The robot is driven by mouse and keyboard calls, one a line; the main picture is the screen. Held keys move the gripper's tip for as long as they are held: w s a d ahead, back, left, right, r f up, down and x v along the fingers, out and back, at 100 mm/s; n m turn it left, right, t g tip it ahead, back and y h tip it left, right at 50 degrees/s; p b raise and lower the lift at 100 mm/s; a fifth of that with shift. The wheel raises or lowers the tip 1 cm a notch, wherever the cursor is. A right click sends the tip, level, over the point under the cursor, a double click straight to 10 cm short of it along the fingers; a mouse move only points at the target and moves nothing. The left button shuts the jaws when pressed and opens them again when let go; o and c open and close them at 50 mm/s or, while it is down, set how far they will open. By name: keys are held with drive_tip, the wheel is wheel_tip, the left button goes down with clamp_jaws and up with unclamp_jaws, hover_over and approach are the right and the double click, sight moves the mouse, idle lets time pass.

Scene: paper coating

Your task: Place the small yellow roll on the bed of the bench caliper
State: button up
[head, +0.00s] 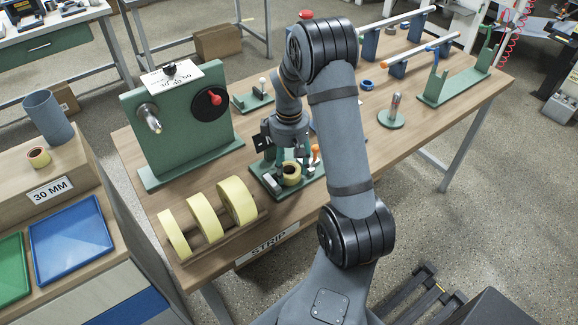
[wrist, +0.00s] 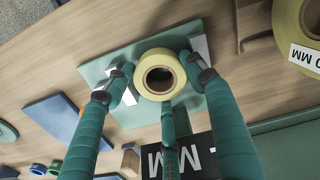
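The small yellow roll (head: 291,179) with its dark core is at the green bench caliper (head: 267,184) on the wooden bench. In the wrist view the roll (wrist: 143,82) is over the caliper's green bed (wrist: 100,68), between two grey metal blocks. I cannot tell whether it rests on the bed or is just above it. My gripper (wrist: 160,78) has its three teal fingers around the roll, with the tips close to its sides. Whether they press on it is unclear. In the head view my arm and wrist partly hide the caliper.
A rack of large yellow rolls (head: 203,216) stands at the front left. A green upright stand with a dial (head: 180,125) is behind it. A round green base with a post (head: 391,117) is to the right.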

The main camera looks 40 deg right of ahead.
drive_tip(key=o, duration=0.4)
drive_tip(key=shift+r, duration=0.15)
wheel_tip(320, 180, up, 12)
drive_tip(key=shift+r+p, duration=0.1)
drive_tip(key=shift+p, duration=0.45)
